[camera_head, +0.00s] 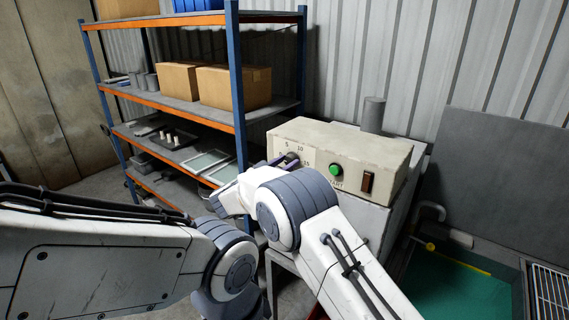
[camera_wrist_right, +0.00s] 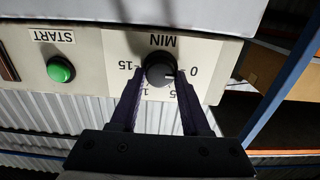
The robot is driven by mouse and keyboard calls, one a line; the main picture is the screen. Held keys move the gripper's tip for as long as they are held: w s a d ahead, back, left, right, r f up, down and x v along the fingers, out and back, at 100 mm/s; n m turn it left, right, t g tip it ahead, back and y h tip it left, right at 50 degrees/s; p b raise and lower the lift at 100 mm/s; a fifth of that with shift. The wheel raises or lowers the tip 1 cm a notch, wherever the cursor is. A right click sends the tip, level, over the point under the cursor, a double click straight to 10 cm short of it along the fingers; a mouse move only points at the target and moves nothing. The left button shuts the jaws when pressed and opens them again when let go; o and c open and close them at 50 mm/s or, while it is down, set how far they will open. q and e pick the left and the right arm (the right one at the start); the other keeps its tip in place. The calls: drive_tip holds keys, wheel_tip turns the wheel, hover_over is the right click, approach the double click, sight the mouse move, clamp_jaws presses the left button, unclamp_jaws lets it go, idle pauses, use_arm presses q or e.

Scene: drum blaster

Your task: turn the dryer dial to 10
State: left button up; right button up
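The dryer dial (camera_wrist_right: 160,70) is a dark round knob on the cream control box (camera_head: 348,150). In the right wrist view, which shows the panel upside down, its white mark points near the 0 label. The numbers 5 and 15 also show, and 10 is partly covered by a finger. My right gripper (camera_wrist_right: 160,82) has one dark finger on each side of the dial, with no clear gap on either side. In the head view the dial (camera_head: 292,156) is partly hidden by that gripper. My left arm comes in at the lower left, its gripper out of view.
A green START button (camera_head: 336,170) and a brown rocker switch (camera_head: 367,182) are on the same panel. A blue and orange shelf (camera_head: 238,80) with cardboard boxes (camera_head: 233,87) stands close on the left. A green-floored basin (camera_head: 455,290) is at the right.

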clamp_jaws()
drive_tip(key=shift+f+m+b, duration=0.15)
drive_tip(key=shift+m+b, duration=0.25)
drive_tip(key=shift+b, duration=0.35)
drive_tip(key=m+b, duration=0.7)
drive_tip(key=b, duration=0.1)
drive_tip(key=m+b, duration=1.5)
drive_tip(key=b, duration=0.1)
drive_tip(key=shift+s+f+m, duration=0.1)
drive_tip(key=shift+f+m, duration=0.15)
drive_tip(key=shift+m, duration=0.15)
drive_tip(key=o, duration=1)
unclamp_jaws()
drive_tip(key=shift+o, duration=0.2)
